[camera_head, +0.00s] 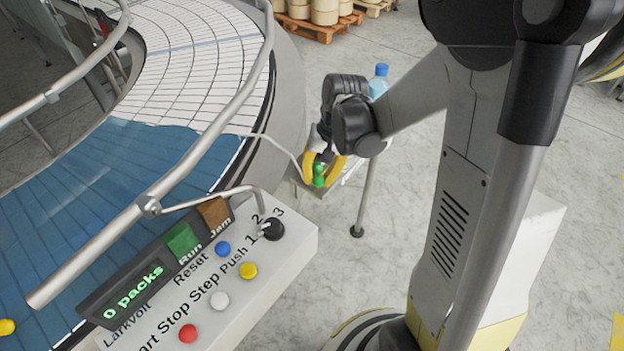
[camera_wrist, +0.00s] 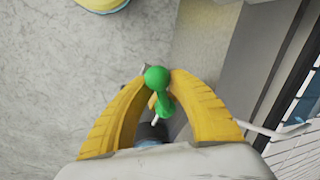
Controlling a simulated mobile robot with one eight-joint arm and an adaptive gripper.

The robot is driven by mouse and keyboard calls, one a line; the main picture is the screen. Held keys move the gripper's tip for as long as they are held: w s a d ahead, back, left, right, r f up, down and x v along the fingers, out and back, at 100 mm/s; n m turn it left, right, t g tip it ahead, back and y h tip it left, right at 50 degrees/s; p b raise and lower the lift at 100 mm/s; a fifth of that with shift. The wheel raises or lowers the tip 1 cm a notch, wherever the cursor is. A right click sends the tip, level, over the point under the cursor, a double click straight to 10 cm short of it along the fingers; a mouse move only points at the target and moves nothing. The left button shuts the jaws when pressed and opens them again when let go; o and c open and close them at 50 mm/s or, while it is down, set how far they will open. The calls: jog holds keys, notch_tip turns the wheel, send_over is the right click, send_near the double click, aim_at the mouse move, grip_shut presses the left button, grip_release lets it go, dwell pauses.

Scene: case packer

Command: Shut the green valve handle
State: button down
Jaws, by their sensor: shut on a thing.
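The green valve handle (camera_head: 318,175) is beside the outer edge of the curved conveyor, right of centre in the head view. In the wrist view the green handle (camera_wrist: 157,78) has a round knob with a second green part below it. My gripper (camera_head: 322,170) is at the handle, and its yellow fingers (camera_wrist: 159,82) close around the green knob from both sides. The valve body under the handle is mostly hidden by the fingers.
A control panel (camera_head: 265,285) with coloured buttons and a black knob stands in front. The curved conveyor (camera_head: 190,60) with its metal rail (camera_head: 262,60) lies at left. A blue-capped bottle (camera_head: 380,80) is behind my wrist. The floor at right is open.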

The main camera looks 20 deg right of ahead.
jog(key=d+n, duration=0.1)
jog(key=n, duration=0.1)
jog(key=d+n+b, duration=0.1)
jog(key=n, duration=0.1)
jog(key=shift+s+n+g, duration=0.1)
jog(key=shift+n+g, duration=0.2)
jog(key=shift+g, duration=0.1)
jog(key=shift+w+d+n+g+b, duration=0.1)
jog(key=shift+d+n+g+b, duration=0.2)
jog(key=shift+n, duration=0.55)
jog(key=shift+w+d+n+g+b, duration=0.1)
jog(key=shift+d+n, duration=0.35)
jog(key=shift+n, duration=0.35)
jog(key=shift+w+d+n+g+b, duration=0.1)
jog(key=shift+d+n+b, duration=0.2)
jog(key=shift+n, duration=0.55)
jog(key=shift+d+r, duration=0.1)
jog(key=c, duration=1.1)
grip_release()
notch_tip(320, 180, up, 12)
jog(key=d, duration=0.2)
jog(key=shift+w, duration=0.45)
